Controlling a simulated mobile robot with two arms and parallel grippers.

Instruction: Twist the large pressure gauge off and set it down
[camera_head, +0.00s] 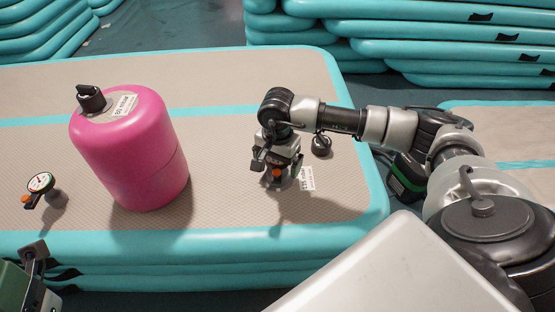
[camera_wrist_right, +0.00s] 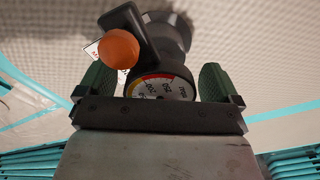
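My right gripper (camera_head: 279,180) points down at the mat top near its right end. In the right wrist view its two green-padded fingers (camera_wrist_right: 156,84) stand apart on either side of a gauge (camera_wrist_right: 165,82) with a white, red and yellow dial. The gauge has an orange knob (camera_wrist_right: 118,48) on a black arm and a dark grey fitting behind. Part of the dial is hidden by the gripper. A second gauge (camera_head: 41,183), with a white dial and orange knob, stands at the left. I cannot tell which is larger.
A pink cylinder (camera_head: 130,155) with a black valve (camera_head: 91,98) stands on the beige and turquoise inflatable mat (camera_head: 225,215). A dark round fitting (camera_head: 321,145) sits right of my gripper. Stacked inflatables (camera_head: 455,50) are behind. The mat's front middle is clear.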

